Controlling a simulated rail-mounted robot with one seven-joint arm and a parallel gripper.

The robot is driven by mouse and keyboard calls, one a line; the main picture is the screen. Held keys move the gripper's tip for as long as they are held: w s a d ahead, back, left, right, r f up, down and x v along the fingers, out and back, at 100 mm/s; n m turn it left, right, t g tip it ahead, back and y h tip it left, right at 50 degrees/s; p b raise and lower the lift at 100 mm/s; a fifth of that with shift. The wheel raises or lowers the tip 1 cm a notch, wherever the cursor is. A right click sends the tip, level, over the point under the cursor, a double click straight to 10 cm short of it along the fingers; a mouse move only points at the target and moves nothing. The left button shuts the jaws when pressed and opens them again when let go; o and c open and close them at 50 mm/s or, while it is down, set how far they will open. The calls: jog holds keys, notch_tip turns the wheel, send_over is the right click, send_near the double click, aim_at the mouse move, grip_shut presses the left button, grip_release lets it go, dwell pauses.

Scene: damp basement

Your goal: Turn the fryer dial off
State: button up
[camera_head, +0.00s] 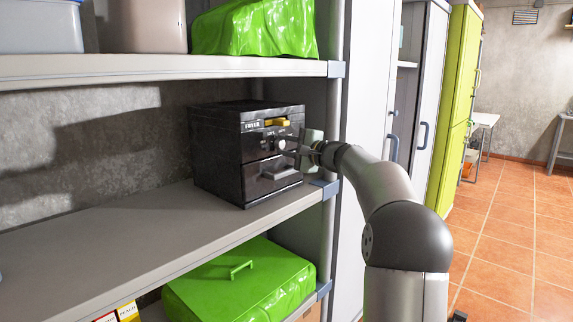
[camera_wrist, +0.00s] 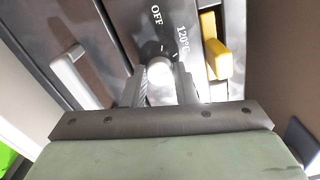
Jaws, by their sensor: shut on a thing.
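The black fryer (camera_head: 218,158), with a "FRYER" label on its front, stands on the middle shelf. Its dial (camera_head: 281,144) is a small round knob on the upper front. In the wrist view the dial (camera_wrist: 159,67) shows a pale cap, with "OFF" and "120°C" printed above it. My gripper (camera_head: 294,147) reaches the fryer front from the right. In the wrist view my gripper (camera_wrist: 160,82) is shut on the dial, one finger on each side. I cannot tell which mark the dial points to.
A yellow switch (camera_head: 277,122) sits just above the dial, and a grey drawer handle (camera_head: 280,172) below it. The shelf post (camera_head: 333,130) is close to the right of the fryer. The middle shelf (camera_head: 120,235) is clear to the left.

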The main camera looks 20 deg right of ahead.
jog(key=n+b, duration=0.4)
jog(key=b, duration=0.1)
jog(key=n+b, duration=0.2)
jog(key=shift+f+n, duration=0.3)
jog(key=shift+f, duration=0.05)
jog(key=n+b, duration=0.3)
jog(key=n, duration=0.1)
jog(key=shift+r+b, duration=0.1)
jog(key=shift+b, duration=0.2)
jog(key=shift+r+n+b, duration=0.1)
jog(key=shift+n+b, duration=0.5)
jog(key=shift+n, duration=0.5)
jog(key=shift+r, duration=0.1)
jog(key=o, duration=1)
jog(key=b+v, duration=0.2)
jog(key=v, duration=1.5)
jog(key=shift+s+d, duration=0.15)
jog(key=shift+d, duration=0.05)
